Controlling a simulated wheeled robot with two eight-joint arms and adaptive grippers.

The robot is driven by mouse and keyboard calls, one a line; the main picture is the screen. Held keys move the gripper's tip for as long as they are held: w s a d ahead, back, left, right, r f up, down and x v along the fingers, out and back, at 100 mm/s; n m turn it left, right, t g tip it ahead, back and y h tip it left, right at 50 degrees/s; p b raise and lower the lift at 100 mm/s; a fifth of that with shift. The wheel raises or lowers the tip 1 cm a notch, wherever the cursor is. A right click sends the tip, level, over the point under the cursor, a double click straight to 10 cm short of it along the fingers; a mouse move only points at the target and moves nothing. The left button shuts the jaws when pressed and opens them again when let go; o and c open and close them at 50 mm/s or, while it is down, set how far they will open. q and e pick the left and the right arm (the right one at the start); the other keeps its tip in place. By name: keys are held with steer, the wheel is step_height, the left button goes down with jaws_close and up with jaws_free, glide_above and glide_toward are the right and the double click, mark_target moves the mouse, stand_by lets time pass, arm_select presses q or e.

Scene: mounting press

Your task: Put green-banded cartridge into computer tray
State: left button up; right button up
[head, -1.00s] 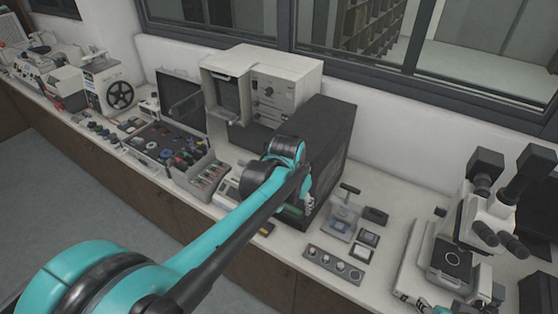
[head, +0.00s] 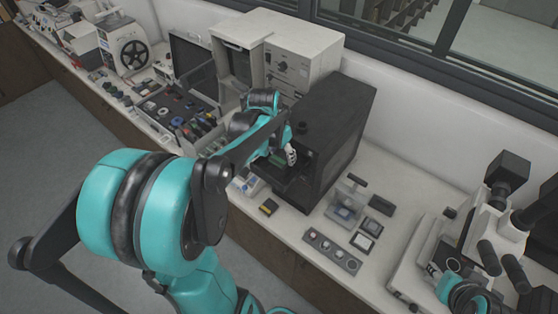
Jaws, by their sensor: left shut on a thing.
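The black computer (head: 335,130) stands on the bench in the middle of the head view. Its dark tray (head: 291,184) sticks out at the front, low on the left side. My left gripper (head: 289,156) is at the tray opening, shut on the green-banded cartridge (head: 277,160). Only a small green part of the cartridge shows, just over the tray; I cannot tell whether it touches the tray. My own wrist and fingers hide the rest. Part of my right arm shows at the bottom right near the microscope, but its fingers cannot be made out.
A grey box unit (head: 300,50) stands behind the computer. An open case (head: 190,95) with small parts is at the left. A button panel (head: 332,250) and small dark blocks lie to the right. A microscope (head: 490,235) stands at the far right. A small yellow-black block (head: 268,207) lies near the front edge.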

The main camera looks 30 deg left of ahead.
mark_target(276, 158)
arm_select(q)
steer(key=shift+s+a+f, duration=0.1)
steer(key=shift+a+f, duration=0.15)
steer(key=shift+a, duration=0.2)
steer(key=shift+s+f, duration=0.15)
steer(key=shift+s, duration=0.05)
step_height(276, 158, down, 3)
steer(key=shift+f, duration=0.2)
steer(key=shift+w+f, duration=0.15)
steer(key=shift+f, duration=0.05)
arm_select(e)
steer(key=shift+s+r, duration=0.15)
steer(key=shift+s, duration=0.05)
arm_select(q)
steer(key=shift+s, duration=0.2)
arm_select(e)
steer(key=shift+s, duration=0.1)
arm_select(q)
steer(key=shift+f, duration=0.15)
steer(key=o, duration=1.2)
steer(key=shift+w, duration=0.1)
arm_select(e)
steer(key=shift+f, duration=0.25)
